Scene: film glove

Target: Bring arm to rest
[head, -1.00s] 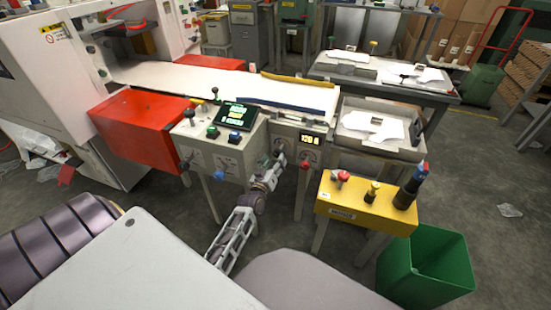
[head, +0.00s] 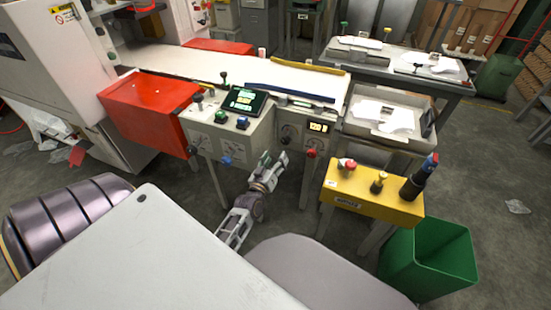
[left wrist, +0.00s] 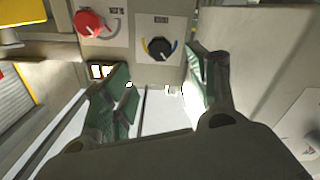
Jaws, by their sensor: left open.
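My left arm reaches in front of the grey control panel in the head view. My left gripper (head: 274,160) is at its end, below the dials and the small lit display. In the left wrist view the gripper (left wrist: 155,85) has two green-padded fingers spread apart with nothing between them. Beyond the fingers a red knob (left wrist: 90,23) and a black knob (left wrist: 160,48) show on the panel face, apart from the fingers. My right gripper is not in view.
A yellow box (head: 372,190) with knobs stands to the right of the gripper, and a green bin (head: 430,255) is on the floor beside it. A red housing (head: 150,107) is at left. A tray (head: 385,122) with white film stands behind the yellow box.

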